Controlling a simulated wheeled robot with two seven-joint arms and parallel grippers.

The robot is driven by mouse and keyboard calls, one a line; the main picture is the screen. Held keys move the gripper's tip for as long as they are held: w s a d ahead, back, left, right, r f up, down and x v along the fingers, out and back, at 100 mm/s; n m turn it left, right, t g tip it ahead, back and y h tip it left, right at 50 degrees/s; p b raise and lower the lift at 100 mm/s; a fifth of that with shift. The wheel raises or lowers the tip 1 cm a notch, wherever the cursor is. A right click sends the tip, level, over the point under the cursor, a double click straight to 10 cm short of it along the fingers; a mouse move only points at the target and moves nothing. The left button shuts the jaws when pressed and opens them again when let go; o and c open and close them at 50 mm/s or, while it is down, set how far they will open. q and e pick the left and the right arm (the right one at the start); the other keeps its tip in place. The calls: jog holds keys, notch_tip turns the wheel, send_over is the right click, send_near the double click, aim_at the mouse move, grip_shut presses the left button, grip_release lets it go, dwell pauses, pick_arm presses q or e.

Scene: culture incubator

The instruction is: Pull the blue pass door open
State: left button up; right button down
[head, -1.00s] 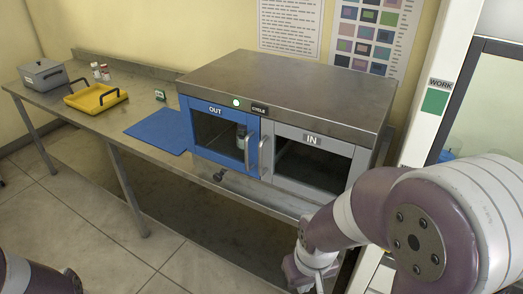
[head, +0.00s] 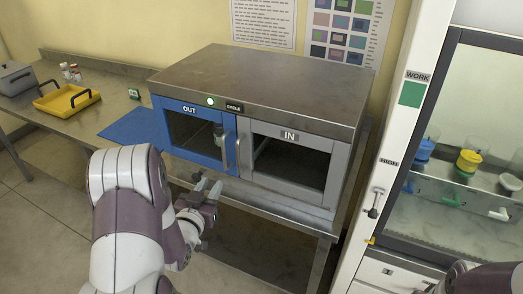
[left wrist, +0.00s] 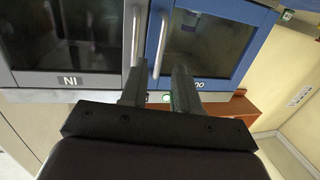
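The blue pass door (head: 180,140), labelled OUT, is shut on the left half of the steel pass box (head: 260,82). Its upright metal handle (head: 227,150) is on the door's right edge. A capped bottle (head: 219,133) shows behind its window. My left gripper (head: 208,186) is in front of and below the door, apart from the handle. In the left wrist view, the blue door (left wrist: 205,48) appears upside down. The left fingers (left wrist: 157,88) are open and empty, with the blue handle (left wrist: 160,45) beyond the gap between them. My right gripper is out of view.
The grey IN door (head: 285,160), with its own handle (head: 238,155), adjoins the blue door. A blue mat (head: 132,124) and a yellow tray (head: 68,98) lie on the bench to the left. A work cabinet (head: 460,150) stands at the right.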

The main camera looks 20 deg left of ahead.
aim_at(225, 167)
pick_arm(q)
jog(key=shift+t, duration=0.4)
jog(key=w, duration=0.4)
jog(key=w+a+r+p, duration=0.1)
jog(key=w, duration=0.3)
jog(key=w+a+p, duration=0.1)
jog(key=w, duration=0.3)
jog(key=shift+w+r, duration=0.2)
grip_shut()
